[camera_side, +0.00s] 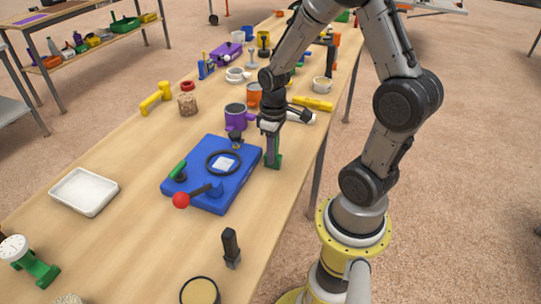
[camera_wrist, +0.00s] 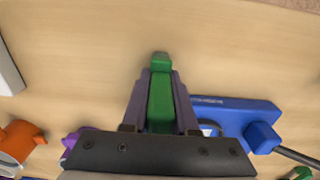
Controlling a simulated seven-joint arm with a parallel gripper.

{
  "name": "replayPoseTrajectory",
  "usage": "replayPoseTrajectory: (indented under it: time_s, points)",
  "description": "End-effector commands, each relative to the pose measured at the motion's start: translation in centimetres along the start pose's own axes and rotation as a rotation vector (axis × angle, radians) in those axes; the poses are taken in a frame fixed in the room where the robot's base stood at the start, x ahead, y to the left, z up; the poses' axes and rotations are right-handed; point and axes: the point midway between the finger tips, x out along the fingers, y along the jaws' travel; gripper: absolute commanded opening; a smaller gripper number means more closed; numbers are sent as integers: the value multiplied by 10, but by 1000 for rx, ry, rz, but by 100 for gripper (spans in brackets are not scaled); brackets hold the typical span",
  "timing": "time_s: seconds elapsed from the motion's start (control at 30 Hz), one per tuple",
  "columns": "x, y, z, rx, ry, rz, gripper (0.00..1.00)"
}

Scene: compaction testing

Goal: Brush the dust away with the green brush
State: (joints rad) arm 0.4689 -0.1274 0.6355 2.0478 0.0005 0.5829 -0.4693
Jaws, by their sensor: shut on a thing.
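The green brush (camera_side: 274,160) is upright between the fingers of my gripper (camera_side: 271,140), beside the right edge of the blue base plate (camera_side: 205,195). In the wrist view the brush (camera_wrist: 161,100) lies between the two dark fingers of my gripper (camera_wrist: 160,78), and its green end sticks out past them. The gripper is shut on it. The brush's lower end is at or just above the table; I cannot tell if it touches. A black ring (camera_side: 208,158) around a pale square lies on the blue plate. I cannot make out dust for certain.
The blue plate carries a red-knobbed lever (camera_side: 181,200) and a green part (camera_side: 178,170). A purple mug (camera_side: 236,118) stands close behind the gripper, with an orange mug (camera_side: 254,95) beyond. A white tray (camera_side: 84,191) lies left.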

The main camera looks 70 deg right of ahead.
Motion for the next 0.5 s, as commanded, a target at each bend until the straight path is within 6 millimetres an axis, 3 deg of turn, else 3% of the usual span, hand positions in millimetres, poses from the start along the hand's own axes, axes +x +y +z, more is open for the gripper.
replayPoseTrajectory:
  time_s: [0.3, 0.5]
  points:
    - [2, 21, 4, 1, -9, -4, 0]
    - [2, 17, 4, -3, -9, -4, 0]
